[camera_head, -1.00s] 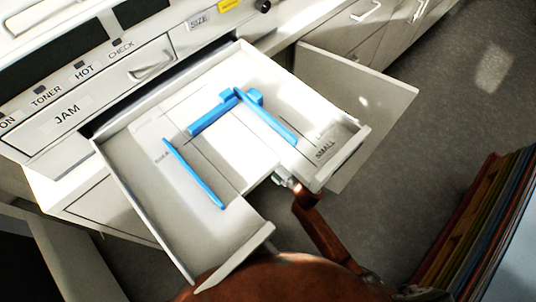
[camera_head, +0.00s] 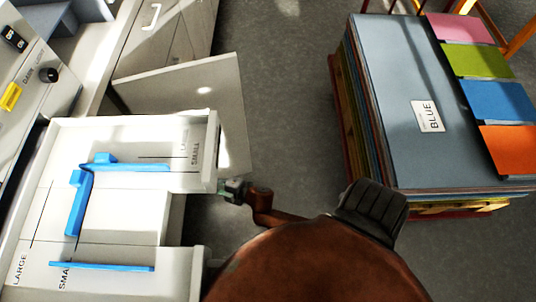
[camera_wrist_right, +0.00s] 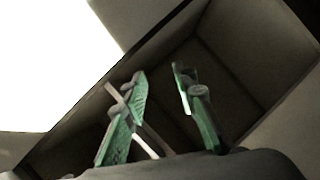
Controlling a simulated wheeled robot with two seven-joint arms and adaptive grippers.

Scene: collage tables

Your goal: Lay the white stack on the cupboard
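An open white drawer tray (camera_head: 206,158) juts out at the left of the head view, with blue guides in it. A flat white stack (camera_head: 125,212) appears to lie between the guides; its edges are hard to make out. My right gripper (camera_head: 234,190) is small and partly hidden at the tray's outer right edge. In the right wrist view its green fingers (camera_wrist_right: 160,76) are open and apart with nothing between them. A bright white surface fills that view's upper left; I cannot tell what it is. My left gripper is not in view. White cupboard fronts (camera_head: 170,45) stand at upper left.
A grey door-like panel (camera_head: 225,95) stands open behind the tray. A pile of large coloured boards (camera_head: 385,80), labelled BLUE, stands at the right. Several coloured sheets (camera_head: 490,95) lie on it. Dark floor (camera_head: 285,115) is clear between.

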